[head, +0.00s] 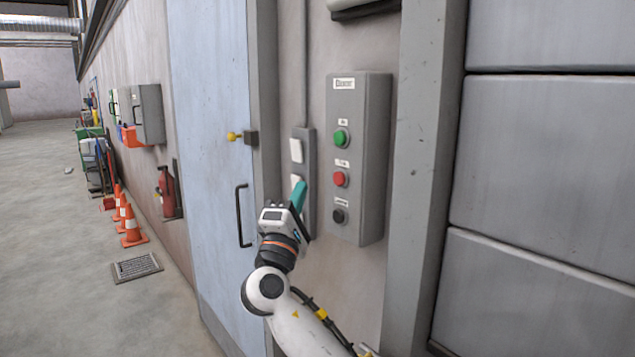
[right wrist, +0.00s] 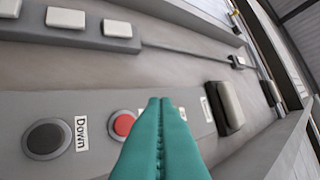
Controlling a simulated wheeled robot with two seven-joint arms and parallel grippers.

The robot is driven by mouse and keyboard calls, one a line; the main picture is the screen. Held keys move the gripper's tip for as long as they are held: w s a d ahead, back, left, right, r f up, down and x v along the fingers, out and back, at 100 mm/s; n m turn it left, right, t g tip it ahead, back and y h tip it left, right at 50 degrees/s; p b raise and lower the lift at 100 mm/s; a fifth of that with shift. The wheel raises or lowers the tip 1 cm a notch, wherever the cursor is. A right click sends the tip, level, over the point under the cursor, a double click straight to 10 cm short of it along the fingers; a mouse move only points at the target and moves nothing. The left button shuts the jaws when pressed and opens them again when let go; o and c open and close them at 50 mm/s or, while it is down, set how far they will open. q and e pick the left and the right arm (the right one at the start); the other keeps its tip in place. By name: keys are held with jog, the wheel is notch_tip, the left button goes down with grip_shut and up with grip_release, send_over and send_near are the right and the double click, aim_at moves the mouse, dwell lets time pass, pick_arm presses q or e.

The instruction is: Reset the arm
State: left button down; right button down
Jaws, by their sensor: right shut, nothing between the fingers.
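My right gripper (head: 299,194) is shut and empty, with teal fingertips pressed together. In the head view it is in front of the lower part of a narrow switch plate and left of a grey control box (head: 374,160). The box carries a green button (head: 341,138), a red button (head: 340,179) and a black button (head: 339,216). In the right wrist view the shut fingers (right wrist: 161,105) overlap the view of the box, beside the red button (right wrist: 124,124) and the black button (right wrist: 45,138) labelled "Down". I cannot tell whether they touch anything. My left gripper is out of view.
The narrow plate with white switches (head: 296,150) is on the wall between the box and a blue-grey door (head: 212,100) with a black handle (head: 242,215). A grey post (head: 425,130) stands to the right. Orange cones (head: 131,222) and a fire extinguisher (head: 167,190) are at the left.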

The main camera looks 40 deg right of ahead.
jog(key=s+a+f+m+g+y, duration=0.1)
jog(key=s+f+y, duration=0.2)
jog(key=f, duration=0.7)
jog(key=s+a+f+m+g+y, duration=0.1)
jog(key=s+f+g+y, duration=0.2)
jog(key=f, duration=0.7)
jog(key=s+a+f+m+y, duration=0.15)
jog(key=f+y, duration=0.25)
jog(key=f, duration=0.6)
jog(key=s+a+f+m+g+y, duration=0.1)
jog(key=s+a+f+g+y, duration=0.3)
jog(key=s, duration=0.5)
jog(key=s+a+f+m+g+y, duration=0.1)
jog(key=s+a+f+y, duration=0.15)
jog(key=s+f, duration=0.55)
jog(key=s+a+f+m+g+y, duration=0.2)
jog(key=s+a+f+g+y, duration=0.15)
jog(key=s, duration=0.65)
notch_tip(320, 180, down, 26)
jog(key=s+d+f+g+h, duration=0.1)
jog(key=s+d+f+g, duration=0.1)
jog(key=s+f, duration=1.4)
jog(key=shift+s+d+f+n, duration=0.15)
jog(key=shift+s+d+n, duration=0.25)
jog(key=shift+s, duration=0.3)
